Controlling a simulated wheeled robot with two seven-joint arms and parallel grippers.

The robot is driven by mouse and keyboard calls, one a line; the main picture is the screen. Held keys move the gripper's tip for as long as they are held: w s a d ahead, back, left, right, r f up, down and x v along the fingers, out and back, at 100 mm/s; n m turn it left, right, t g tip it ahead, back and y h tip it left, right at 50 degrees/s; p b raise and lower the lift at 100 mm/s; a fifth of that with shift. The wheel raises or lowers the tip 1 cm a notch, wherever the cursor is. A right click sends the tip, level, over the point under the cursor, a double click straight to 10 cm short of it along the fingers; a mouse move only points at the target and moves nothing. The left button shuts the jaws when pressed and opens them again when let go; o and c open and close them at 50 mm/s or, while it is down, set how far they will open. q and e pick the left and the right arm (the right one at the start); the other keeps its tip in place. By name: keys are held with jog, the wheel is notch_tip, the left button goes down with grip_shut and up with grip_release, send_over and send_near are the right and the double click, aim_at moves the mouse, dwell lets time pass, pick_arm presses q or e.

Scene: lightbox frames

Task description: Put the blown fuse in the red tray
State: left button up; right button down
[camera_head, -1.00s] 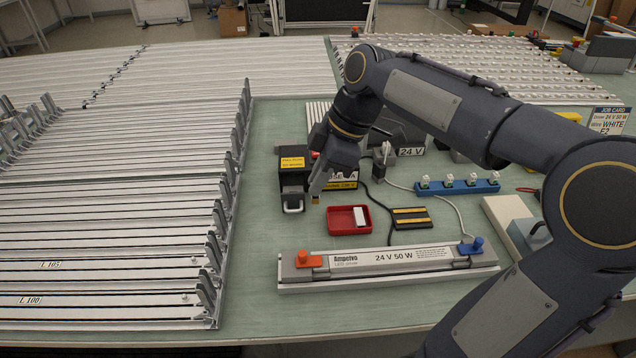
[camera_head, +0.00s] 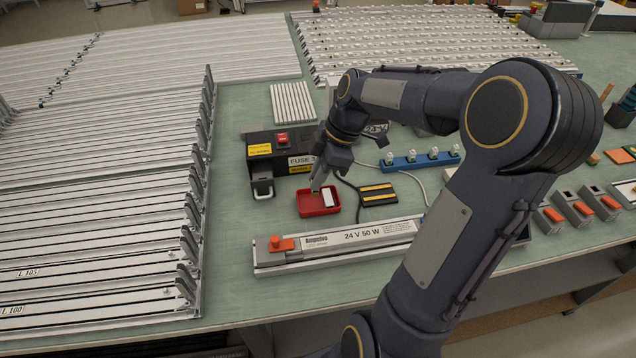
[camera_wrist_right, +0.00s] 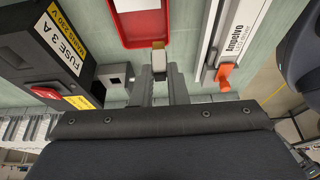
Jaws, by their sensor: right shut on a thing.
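The red tray (camera_head: 304,212) sits on the green bench, with a small white block (camera_head: 327,197) in its right part. My right gripper (camera_head: 316,190) points down at the tray's left part. In the right wrist view, my right gripper (camera_wrist_right: 160,82) is shut on a small pale fuse (camera_wrist_right: 158,62) with a brass-coloured end. The fuse's end shows beside the near edge of the red tray (camera_wrist_right: 163,40). I cannot tell its exact height over the tray. My left gripper is not in view.
A black fuse box (camera_head: 262,165) with a red switch stands left behind the tray. A lamp driver bar (camera_head: 350,240) lies in front. A black-and-yellow pad (camera_head: 377,195) and blue holder (camera_head: 420,160) are to the right.

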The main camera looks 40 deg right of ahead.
jog(key=shift+w+d+f, duration=0.35)
jog(key=shift+f, duration=0.25)
jog(key=shift+w+d+f, duration=0.3)
jog(key=shift+w+f, duration=0.05)
jog(key=shift+f, duration=0.2)
jog(key=shift+w+d+f, duration=0.1)
jog(key=shift+f, duration=1.6)
jog(key=shift+f, duration=0.2)
jog(key=c, duration=1.4)
grip_release()
jog(key=shift+r, duration=0.1)
jog(key=shift+c, duration=0.2)
